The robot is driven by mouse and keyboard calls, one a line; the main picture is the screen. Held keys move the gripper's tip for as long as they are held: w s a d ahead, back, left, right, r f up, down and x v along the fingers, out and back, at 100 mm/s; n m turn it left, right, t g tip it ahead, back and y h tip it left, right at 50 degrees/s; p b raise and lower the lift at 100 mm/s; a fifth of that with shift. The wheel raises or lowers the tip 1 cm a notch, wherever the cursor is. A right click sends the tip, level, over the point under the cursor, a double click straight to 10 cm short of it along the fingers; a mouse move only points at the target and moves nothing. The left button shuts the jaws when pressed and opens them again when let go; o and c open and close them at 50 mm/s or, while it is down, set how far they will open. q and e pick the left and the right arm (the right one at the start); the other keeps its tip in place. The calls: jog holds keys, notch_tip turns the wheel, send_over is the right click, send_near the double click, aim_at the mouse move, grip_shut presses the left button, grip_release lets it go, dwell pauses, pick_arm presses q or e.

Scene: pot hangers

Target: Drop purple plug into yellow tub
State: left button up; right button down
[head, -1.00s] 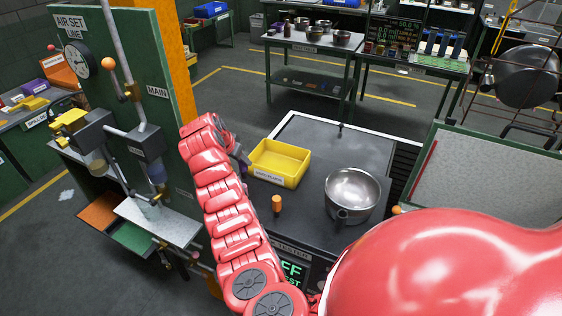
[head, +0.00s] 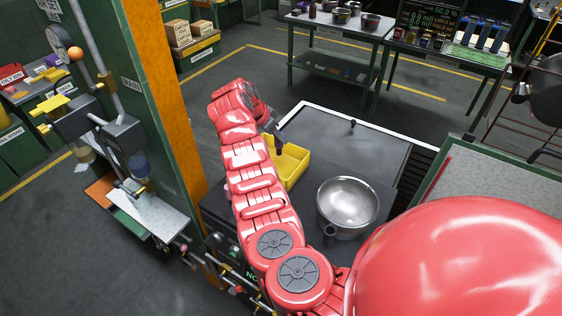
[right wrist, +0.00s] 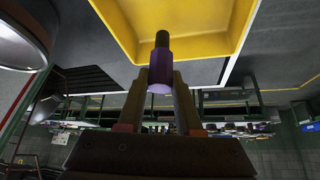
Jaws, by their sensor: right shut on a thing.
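The purple plug (right wrist: 159,82) with a dark stem is held between the two fingertips of my right gripper (right wrist: 160,76). The yellow tub (right wrist: 205,47) lies beyond the plug in the right wrist view, and the plug's dark stem overlaps the tub. In the head view the yellow tub (head: 296,165) stands on the dark bench, its left part covered by my red arm. My right gripper (head: 278,145) shows there as a small dark shape at the tub's left back side. The plug cannot be made out in the head view. My left gripper is not in view.
A metal pot (head: 347,203) stands on the bench right of the tub. A green panel with an orange edge (head: 165,110) and pipes stands left of my arm. A grey-topped green table (head: 490,185) is at the right.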

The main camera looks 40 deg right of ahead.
aim_at(277, 147)
jog(key=shift+a+f, duration=0.3)
jog(key=shift+f, duration=0.05)
notch_tip(277, 147, down, 4)
jog(key=shift+d+f+p, duration=0.15)
jog(key=shift+p, duration=0.3)
jog(key=c, duration=0.5)
grip_release()
